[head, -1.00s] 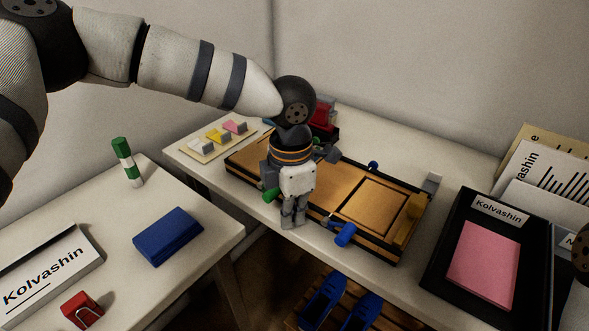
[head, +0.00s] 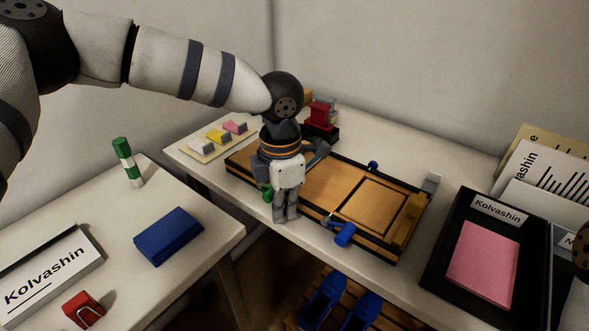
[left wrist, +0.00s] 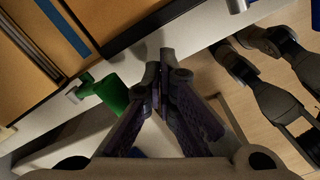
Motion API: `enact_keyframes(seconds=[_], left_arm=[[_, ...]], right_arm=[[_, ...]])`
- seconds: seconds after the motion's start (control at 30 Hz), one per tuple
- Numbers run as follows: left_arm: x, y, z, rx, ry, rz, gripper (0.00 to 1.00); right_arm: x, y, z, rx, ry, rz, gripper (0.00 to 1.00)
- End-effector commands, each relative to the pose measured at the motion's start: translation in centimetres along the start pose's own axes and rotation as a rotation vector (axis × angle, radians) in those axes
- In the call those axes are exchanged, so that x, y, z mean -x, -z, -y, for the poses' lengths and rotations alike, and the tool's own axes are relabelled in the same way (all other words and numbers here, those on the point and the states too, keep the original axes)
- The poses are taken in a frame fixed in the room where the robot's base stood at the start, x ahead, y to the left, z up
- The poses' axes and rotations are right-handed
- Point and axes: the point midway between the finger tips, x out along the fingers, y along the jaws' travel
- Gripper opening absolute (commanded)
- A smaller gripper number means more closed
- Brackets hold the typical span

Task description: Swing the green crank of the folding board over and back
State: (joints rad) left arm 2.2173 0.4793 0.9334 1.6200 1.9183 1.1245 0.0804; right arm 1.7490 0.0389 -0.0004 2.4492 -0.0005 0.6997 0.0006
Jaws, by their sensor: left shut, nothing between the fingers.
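The folding board (head: 327,187), wooden with black edges, lies on the back table. Its green crank (head: 267,193) sticks out at the front edge, partly hidden behind my left gripper. In the left wrist view the green crank (left wrist: 113,92) shows left of the fingers, close beside them, on a metal stub at the board's edge (left wrist: 130,38). My left gripper (head: 285,219) points down in front of the board's front edge. In the left wrist view its fingertips (left wrist: 160,65) are together and hold nothing. A blue handle (head: 345,234) sits farther right on the board's front edge.
A red and black device (head: 320,118) stands behind the board. A black tray (head: 440,255) with pink paper lies to the right. A blue box (head: 168,236) and a green-white marker (head: 127,162) are on the left table. A gap separates the tables.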

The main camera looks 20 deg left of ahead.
Motion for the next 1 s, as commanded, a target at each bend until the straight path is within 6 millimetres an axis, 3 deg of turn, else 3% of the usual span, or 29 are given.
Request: enact_keyframes(seconds=[0.63,1.0], left_arm=[[0.1,0.7,-1.1,0.003,-0.003,-0.003,0.0],[1.2,1.1,-1.7,0.005,-0.004,-0.007,0.0]], right_arm=[[0.1,0.1,0.0,0.0,0.0,-0.003,0.46],[0.8,0.5,0.0,0.0,0.001,-0.024,0.46]])
